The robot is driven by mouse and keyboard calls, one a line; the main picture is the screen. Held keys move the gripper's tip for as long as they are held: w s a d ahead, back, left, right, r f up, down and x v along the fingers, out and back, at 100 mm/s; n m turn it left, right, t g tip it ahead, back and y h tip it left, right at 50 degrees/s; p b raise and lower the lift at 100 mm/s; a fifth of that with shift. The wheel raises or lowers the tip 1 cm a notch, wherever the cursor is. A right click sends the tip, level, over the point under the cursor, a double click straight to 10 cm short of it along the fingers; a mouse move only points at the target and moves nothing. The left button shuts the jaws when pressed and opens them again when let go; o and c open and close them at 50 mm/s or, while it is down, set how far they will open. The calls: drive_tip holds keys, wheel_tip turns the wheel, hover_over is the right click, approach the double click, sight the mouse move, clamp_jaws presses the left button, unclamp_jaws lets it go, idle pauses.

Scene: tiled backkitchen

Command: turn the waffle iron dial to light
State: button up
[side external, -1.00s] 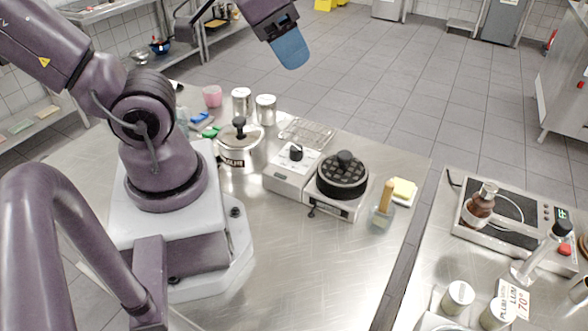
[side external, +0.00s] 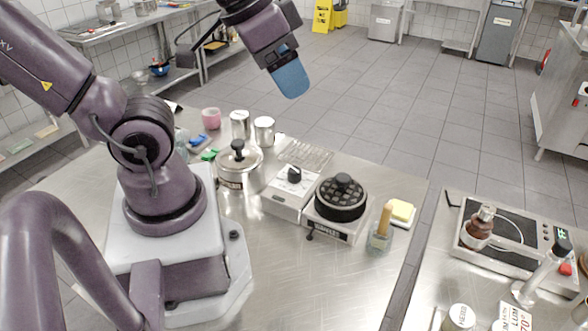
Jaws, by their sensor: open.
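The waffle iron (side external: 336,222) stands on the steel table, with a round black ridged plate (side external: 341,198) on top. A pale control box with a black dial (side external: 294,174) sits directly to its left; the dial's markings are too small to read. A small dark knob or handle end (side external: 310,235) shows at the iron's front left corner. My gripper (side external: 291,82), with blue fingers, hangs high above and behind the iron, well apart from everything. It holds nothing that I can see. The gap between its fingers is hidden from this side.
A lidded pot (side external: 238,168) stands left of the control box, with two metal canisters (side external: 264,131) and a wire rack (side external: 306,154) behind. The table front is clear.

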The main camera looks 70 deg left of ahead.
drive_tip(key=w+a+f+n+g, duration=0.35)
drive_tip(key=a+f, duration=0.25)
drive_tip(key=f, duration=0.2)
drive_tip(key=n+g, duration=0.2)
drive_tip(key=n, duration=0.8)
hover_over(295, 169)
wheel_tip(295, 169, down, 9)
wheel_tip(295, 169, down, 13)
drive_tip(key=shift+r, duration=0.15)
drive_tip(key=c, duration=0.9)
